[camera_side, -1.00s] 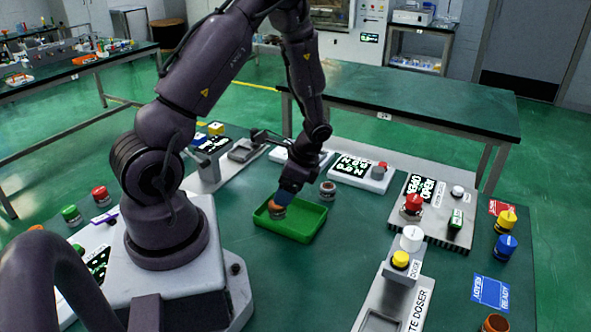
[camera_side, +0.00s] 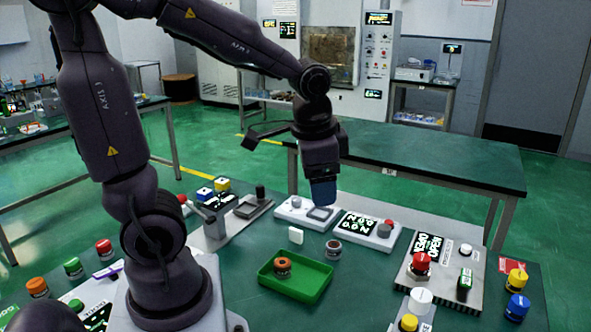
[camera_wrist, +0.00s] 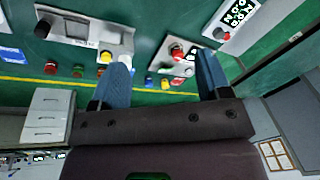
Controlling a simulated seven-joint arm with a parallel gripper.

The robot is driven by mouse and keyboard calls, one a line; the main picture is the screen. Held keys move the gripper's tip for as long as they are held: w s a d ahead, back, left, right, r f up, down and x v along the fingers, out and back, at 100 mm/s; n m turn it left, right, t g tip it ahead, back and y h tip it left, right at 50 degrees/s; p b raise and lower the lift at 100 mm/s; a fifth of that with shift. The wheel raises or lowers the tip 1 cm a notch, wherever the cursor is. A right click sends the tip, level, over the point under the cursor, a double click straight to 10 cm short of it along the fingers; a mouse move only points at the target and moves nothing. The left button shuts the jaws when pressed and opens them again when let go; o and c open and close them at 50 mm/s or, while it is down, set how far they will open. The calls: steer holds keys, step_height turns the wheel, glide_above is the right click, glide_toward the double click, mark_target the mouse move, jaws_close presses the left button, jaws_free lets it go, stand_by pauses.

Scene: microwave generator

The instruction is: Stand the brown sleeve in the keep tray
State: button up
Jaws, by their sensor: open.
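The brown sleeve (camera_side: 282,267), a short ring-like piece with an orange-brown top and a dark centre, stands apparently upright inside the green tray (camera_side: 318,287). Its lower edge is partly hard to make out. My gripper (camera_side: 322,197) is raised well above the table, behind and to the right of the tray in the side view, and is clear of the sleeve. In the wrist view its two blue fingers (camera_wrist: 164,72) are spread apart with nothing between them. The tray and sleeve cannot be made out in the wrist view.
A grey-and-dark round piece (camera_side: 333,249) stands just behind the tray. Panels with a red button (camera_side: 389,224) and a red knob (camera_side: 421,260) lie to the right. A small white block (camera_side: 295,236) stands behind.

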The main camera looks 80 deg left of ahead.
steer(key=s+d+r+n+t+h, duration=0.1)
steer(key=s+d+r+t, duration=0.2)
steer(key=s+d+r, duration=0.2)
steer(key=shift+s+d+r+n+t+h, duration=0.3)
steer(key=shift+s+d+n+t, duration=0.1)
steer(key=shift+d, duration=0.3)
